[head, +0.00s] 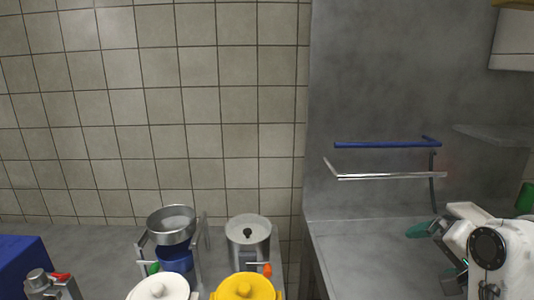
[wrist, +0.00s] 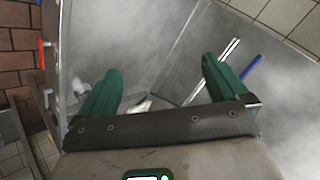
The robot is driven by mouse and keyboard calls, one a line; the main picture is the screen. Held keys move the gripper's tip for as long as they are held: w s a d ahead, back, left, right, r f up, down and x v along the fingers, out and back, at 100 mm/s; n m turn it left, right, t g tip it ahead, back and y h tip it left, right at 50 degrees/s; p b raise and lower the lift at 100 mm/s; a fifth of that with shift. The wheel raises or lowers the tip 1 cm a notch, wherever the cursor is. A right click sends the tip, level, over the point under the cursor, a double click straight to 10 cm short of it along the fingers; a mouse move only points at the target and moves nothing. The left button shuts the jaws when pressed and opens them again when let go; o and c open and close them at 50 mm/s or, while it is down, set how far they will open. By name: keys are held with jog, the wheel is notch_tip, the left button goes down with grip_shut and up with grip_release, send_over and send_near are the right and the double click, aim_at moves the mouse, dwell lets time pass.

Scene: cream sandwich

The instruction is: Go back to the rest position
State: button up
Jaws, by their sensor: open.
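My gripper (wrist: 160,68) shows in the wrist view with its two green fingers spread wide apart and nothing between them. In the head view, part of my gripper (head: 420,229) shows at the lower right, beside my white arm, in front of the grey metal wall and above the grey counter (head: 350,262). The rest of my gripper is hidden by my arm there. No object is held.
A metal pot (head: 171,224) sits in a stand at the lower left, above a blue container (head: 174,259). A steel canister (head: 248,238), a white lidded pot (head: 158,288) and a yellow lidded pot (head: 246,287) stand nearby. Blue (head: 385,144) and silver (head: 390,176) rails cross the metal wall.

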jog(key=s+a+f+n+g, duration=0.1)
jog(key=s+f, duration=0.3)
jog(key=f, duration=0.3)
jog(key=s+a+f+n+g, duration=0.2)
jog(key=s+f, duration=0.2)
jog(key=f, duration=0.3)
jog(key=s+a+f+n+g, duration=0.1)
jog(key=s+f+n+g, duration=0.1)
jog(key=s+f, duration=0.7)
jog(key=s+a+f+n+g+h, duration=0.1)
jog(key=s+f+n+g, duration=0.2)
jog(key=s+f, duration=0.6)
jog(key=s+n, duration=0.1)
jog(key=s, duration=0.7)
jog(key=shift+s+n, duration=0.15)
jog(key=shift+n, duration=0.25)
jog(key=shift+f, duration=0.15)
